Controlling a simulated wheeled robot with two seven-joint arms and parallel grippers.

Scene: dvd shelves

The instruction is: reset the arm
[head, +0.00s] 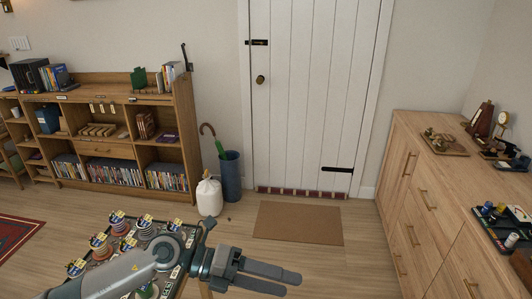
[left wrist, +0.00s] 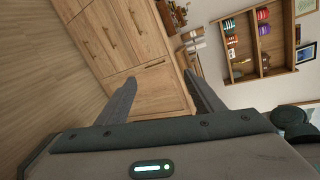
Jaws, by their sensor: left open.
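My left gripper (head: 268,275) reaches in from the lower left of the head view, and its fingers point right over the floor. In the left wrist view its two fingers (left wrist: 163,100) stand apart with nothing between them. Beyond them in that view is a wooden drawer cabinet (left wrist: 125,35), seen tilted. My right gripper is not in either view.
A wooden dresser (head: 420,205) stands at the right with small items on top. A bookshelf (head: 105,150) stands at the left.

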